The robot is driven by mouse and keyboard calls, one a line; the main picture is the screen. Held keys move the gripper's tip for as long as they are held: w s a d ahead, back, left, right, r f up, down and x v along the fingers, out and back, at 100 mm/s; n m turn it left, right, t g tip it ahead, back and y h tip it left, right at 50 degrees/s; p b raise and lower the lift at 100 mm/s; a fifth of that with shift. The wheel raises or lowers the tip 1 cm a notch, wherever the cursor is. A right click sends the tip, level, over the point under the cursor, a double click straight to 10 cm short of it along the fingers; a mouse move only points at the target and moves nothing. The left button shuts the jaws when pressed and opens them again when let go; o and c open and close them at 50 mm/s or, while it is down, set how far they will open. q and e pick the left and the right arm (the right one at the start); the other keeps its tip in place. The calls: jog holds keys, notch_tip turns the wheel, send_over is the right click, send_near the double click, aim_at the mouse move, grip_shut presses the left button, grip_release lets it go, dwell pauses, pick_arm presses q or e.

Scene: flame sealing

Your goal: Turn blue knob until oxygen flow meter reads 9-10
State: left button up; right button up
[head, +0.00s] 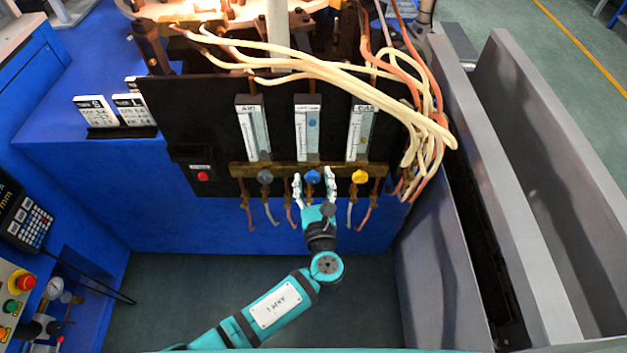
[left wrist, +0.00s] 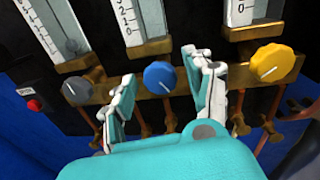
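The blue knob (head: 313,177) sits on a brass bar below the middle flow meter (head: 307,128). In the left wrist view the blue knob (left wrist: 160,77) has a white pointer line tilted off vertical. My left gripper (head: 314,181) comes from below with its fingers open, one on each side of the blue knob. In the left wrist view the left gripper (left wrist: 160,88) shows a gap between each finger and the knob. The middle meter's scale (left wrist: 137,15) is cut off at the top there, and its reading is too small to tell. My right gripper is not in view.
Copper pipes hang below the brass bar (head: 240,170). Pale hoses (head: 330,70) cross above the meters. A red button (head: 203,176) is at the left. A grey metal wall (head: 450,250) stands at the right.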

pick_arm(q)
jog(key=shift+s, duration=0.2)
jog(key=s+d, duration=0.1)
jog(key=s, duration=1)
jog(key=shift+s+d, duration=0.15)
jog(key=shift+s, duration=0.15)
